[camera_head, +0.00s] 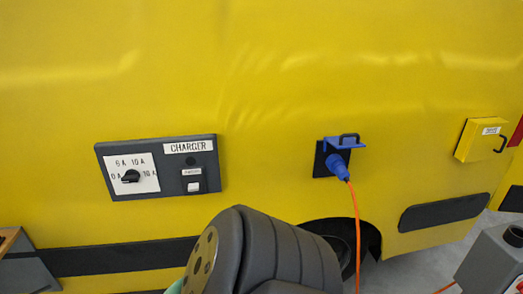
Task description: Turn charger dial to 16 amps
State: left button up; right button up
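The charger panel (205,150) is a dark grey plate on the yellow vehicle side, labelled CHARGER. Its black dial knob (131,176) sits on a white scale plate (150,184) at the panel's left. The scale reads 0 A at left, 6 A and 10 A above, and a small mark at right that looks like 10 A or 16 A. The knob lies roughly sideways; which mark it points to is too small to tell. A white switch (194,187) is at the panel's right. Neither gripper shows, and nothing touches the dial.
A blue plug (338,167) with an orange cable (356,225) sits in a socket under a raised blue lid. A yellow box (477,140) with a black handle is at right. A dark grey arm link of mine fills the bottom middle. The space before the panel is clear.

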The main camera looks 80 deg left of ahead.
aim_at(132, 175)
jog(key=k+j+u, duration=0.1)
jog(key=u, duration=3.55)
jog(key=i+l, duration=0.05)
